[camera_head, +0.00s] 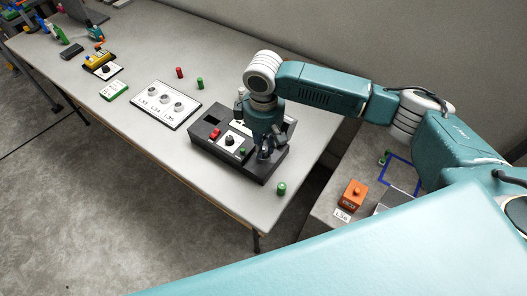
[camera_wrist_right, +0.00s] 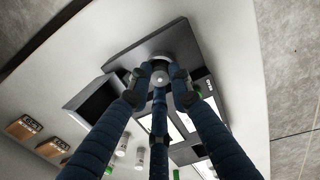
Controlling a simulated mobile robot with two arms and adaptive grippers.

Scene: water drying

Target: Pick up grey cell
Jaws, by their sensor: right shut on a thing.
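My right gripper (camera_head: 267,142) reaches down over the dark box (camera_head: 203,162) near the right end of the table. In the right wrist view its fingers (camera_wrist_right: 159,82) are shut around the round grey end of the grey cell (camera_wrist_right: 158,77). The dark box also shows there (camera_wrist_right: 88,104), behind the fingertips. The fingers hide most of the cell, and I cannot tell whether it is still seated in the box. In the head view the fingers hide the cell. My left gripper is not in view.
A red cell (camera_head: 180,72) and a green cell (camera_head: 200,83) stand behind the box; another green cell (camera_head: 281,188) is near the table's right edge. An orange block (camera_head: 352,194) sits on a lower surface at right.

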